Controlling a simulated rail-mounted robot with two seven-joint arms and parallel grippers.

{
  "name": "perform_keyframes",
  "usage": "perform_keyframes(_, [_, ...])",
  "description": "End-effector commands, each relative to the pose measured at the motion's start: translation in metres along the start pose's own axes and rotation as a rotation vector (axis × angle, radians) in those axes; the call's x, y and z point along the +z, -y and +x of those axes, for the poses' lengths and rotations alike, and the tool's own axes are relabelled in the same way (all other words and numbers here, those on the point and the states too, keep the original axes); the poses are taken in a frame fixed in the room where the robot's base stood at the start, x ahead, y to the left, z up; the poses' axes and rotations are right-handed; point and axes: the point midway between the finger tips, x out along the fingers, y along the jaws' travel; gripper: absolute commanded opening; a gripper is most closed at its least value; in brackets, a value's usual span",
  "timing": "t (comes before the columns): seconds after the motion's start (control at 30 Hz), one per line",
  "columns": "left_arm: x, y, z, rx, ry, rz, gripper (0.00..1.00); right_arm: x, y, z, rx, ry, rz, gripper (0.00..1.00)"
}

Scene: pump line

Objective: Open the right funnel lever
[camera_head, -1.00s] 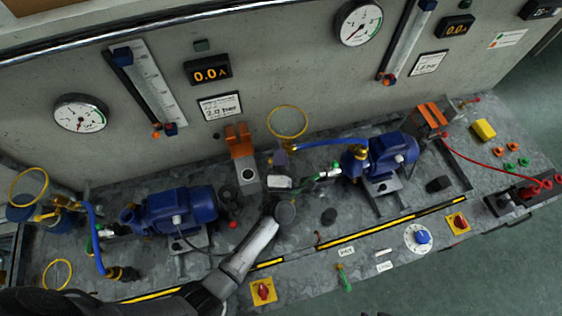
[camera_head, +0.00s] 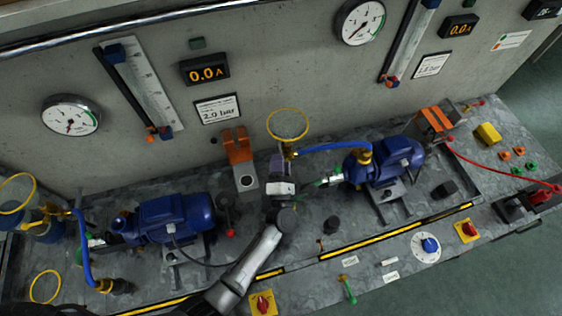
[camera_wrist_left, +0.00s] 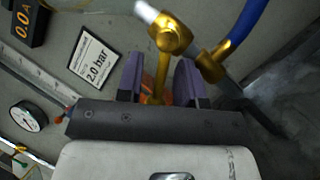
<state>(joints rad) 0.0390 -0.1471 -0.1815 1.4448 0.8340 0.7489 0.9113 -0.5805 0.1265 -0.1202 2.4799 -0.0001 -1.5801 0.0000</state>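The right funnel (camera_head: 287,124) shows as a yellow ring in the head view, above a brass fitting and the blue hose. My left gripper (camera_head: 277,164) is just below it, with its purple fingers close to the fitting. In the left wrist view, the brass valve (camera_wrist_left: 172,34) is ahead of the gripper. A slim brass bar (camera_wrist_left: 160,72), which looks like the lever, reaches down between the two spread fingers. The left gripper (camera_wrist_left: 160,82) is open around it, with gaps showing on both sides. The bar's lower end is hidden behind the gripper body. My right gripper is not in view.
The blue hose (camera_head: 330,147) runs from the funnel fitting to the right pump (camera_head: 392,160). The left pump (camera_head: 170,217) is further left. The wall with gauges rises behind.

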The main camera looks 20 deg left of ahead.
Motion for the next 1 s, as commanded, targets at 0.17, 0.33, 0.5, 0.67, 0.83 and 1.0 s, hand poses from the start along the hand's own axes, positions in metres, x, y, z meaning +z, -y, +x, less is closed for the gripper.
perform_keyframes(0.17, [0.001, 0.000, 0.000, 0.000, 0.001, -0.001, 0.34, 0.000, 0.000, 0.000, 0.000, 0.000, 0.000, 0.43])
perform_keyframes(0.33, [0.000, 0.001, -0.013, -0.002, 0.001, 0.000, 0.34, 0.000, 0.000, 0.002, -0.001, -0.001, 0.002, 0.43])
perform_keyframes(0.5, [0.000, 0.002, -0.044, -0.004, 0.001, -0.001, 0.34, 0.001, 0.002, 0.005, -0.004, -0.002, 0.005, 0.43])
perform_keyframes(0.67, [0.000, 0.002, -0.077, -0.004, 0.000, -0.001, 0.34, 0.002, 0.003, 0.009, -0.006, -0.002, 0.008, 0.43])
perform_keyframes(0.83, [0.000, 0.001, -0.106, -0.002, 0.000, 0.000, 0.34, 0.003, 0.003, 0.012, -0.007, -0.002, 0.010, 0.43])
perform_keyframes(1.0, [0.000, 0.001, -0.126, -0.001, 0.000, 0.000, 0.34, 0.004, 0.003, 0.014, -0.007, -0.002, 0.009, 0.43])
